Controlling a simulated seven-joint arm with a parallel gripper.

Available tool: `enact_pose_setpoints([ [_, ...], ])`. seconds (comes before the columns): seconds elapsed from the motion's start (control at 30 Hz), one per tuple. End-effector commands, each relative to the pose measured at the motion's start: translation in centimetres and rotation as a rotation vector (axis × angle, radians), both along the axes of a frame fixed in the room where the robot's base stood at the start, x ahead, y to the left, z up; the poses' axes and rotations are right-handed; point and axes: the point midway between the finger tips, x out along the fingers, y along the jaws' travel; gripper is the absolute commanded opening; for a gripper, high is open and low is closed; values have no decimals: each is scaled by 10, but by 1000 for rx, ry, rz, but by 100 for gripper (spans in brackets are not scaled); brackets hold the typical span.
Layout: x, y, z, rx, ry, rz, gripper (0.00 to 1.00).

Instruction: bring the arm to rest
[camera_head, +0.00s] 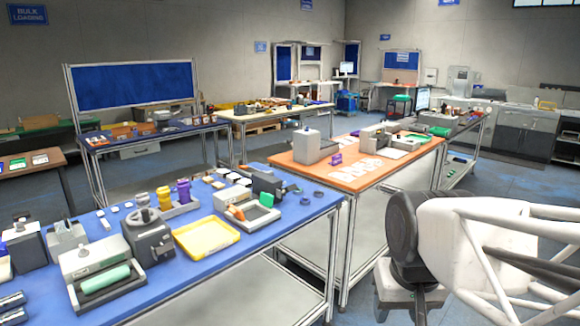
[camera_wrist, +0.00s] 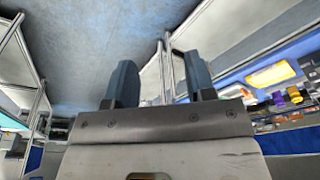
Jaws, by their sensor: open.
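My gripper shows in the wrist view (camera_wrist: 162,84), with its two dark blue-grey fingers wide apart and nothing between them. Behind the fingers are the blue-grey floor and metal table legs. In the head view, a white and dark arm part of mine fills the lower right, beside the tables; the fingers cannot be made out there. The blue table (camera_head: 285,228) stands at the left front, apart from the arm. On it are a yellow tray (camera_head: 206,238), a grey box with a green roll (camera_head: 104,279) and a dark grey device (camera_head: 148,238).
An orange-topped table (camera_head: 350,172) with a grey machine (camera_head: 315,146) stands behind the blue table. Further tables with blue boards (camera_head: 133,86) stand at the back left. A counter (camera_head: 520,122) lies at the back right. Open floor (camera_head: 505,180) shows right of the orange-topped table.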

Motion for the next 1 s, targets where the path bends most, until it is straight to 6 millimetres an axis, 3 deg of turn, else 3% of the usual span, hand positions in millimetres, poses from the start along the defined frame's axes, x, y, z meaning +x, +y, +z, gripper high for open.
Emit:
enact_pose_setpoints([
  [0.1, -22, -8, -14, -12, -17, 5, 50],
  [0.3, -39, -14, -27, -23, -28, 10, 50],
  [1.0, -41, -14, -28, -24, -29, 12, 50],
])
